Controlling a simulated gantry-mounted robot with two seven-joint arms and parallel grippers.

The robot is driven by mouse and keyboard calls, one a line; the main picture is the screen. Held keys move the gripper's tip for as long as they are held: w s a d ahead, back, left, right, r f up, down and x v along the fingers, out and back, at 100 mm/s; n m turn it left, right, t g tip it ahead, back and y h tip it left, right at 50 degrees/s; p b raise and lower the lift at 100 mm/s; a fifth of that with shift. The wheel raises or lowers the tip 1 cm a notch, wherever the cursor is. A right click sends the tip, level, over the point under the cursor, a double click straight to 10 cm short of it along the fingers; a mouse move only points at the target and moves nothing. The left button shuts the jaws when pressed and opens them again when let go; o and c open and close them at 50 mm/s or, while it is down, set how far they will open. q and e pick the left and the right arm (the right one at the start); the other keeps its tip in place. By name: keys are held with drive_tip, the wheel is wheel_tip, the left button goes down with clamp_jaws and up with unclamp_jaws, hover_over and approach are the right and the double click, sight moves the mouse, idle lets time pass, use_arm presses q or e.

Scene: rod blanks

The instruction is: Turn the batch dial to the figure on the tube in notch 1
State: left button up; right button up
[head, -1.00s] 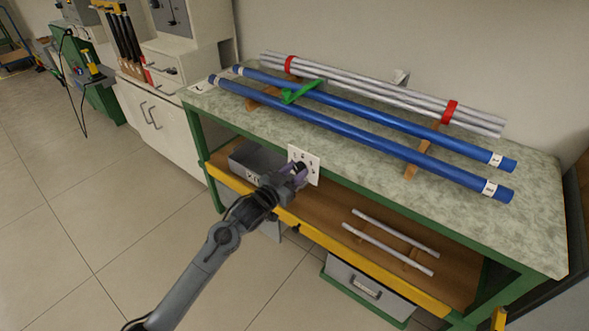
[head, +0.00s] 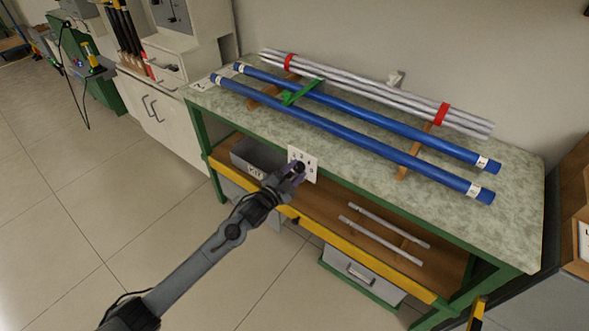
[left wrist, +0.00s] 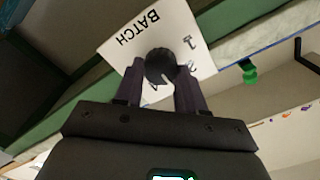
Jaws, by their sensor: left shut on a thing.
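The batch dial is a black round knob (left wrist: 160,67) with a white pointer line, on a white plate (head: 308,158) marked BATCH at the bench's front. My left gripper (head: 299,168) is shut on the knob, one finger on each side in the left wrist view. The pointer line slants to the lower right there; figures 1 and 2 show at the right, others are partly hidden. Two blue tubes lie on wooden rests on the bench, a front one (head: 350,139) and a rear one (head: 380,122). Their white end labels are too small to read. My right gripper is out of view.
Silver rods (head: 375,88) in red bands lie behind the tubes, near a green bracket (head: 299,93). The shelf below holds a grey bin (head: 250,155) and two thin rods (head: 390,233). A grey drawer box (head: 362,272) sits underneath. The floor at left is clear.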

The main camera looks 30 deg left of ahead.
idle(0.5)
use_arm(q)
drive_tip(key=o, duration=1)
drive_tip(key=shift+o, duration=0.2)
drive_tip(key=shift+s, duration=0.1)
drive_tip(key=shift+s+p, duration=0.4)
drive_tip(key=shift+s, duration=0.1)
drive_tip(key=s+a+p, duration=0.1)
drive_tip(key=s+p, duration=0.2)
drive_tip(key=s, duration=0.6)
drive_tip(key=shift+s, duration=0.3)
drive_tip(key=shift+a, duration=0.1)
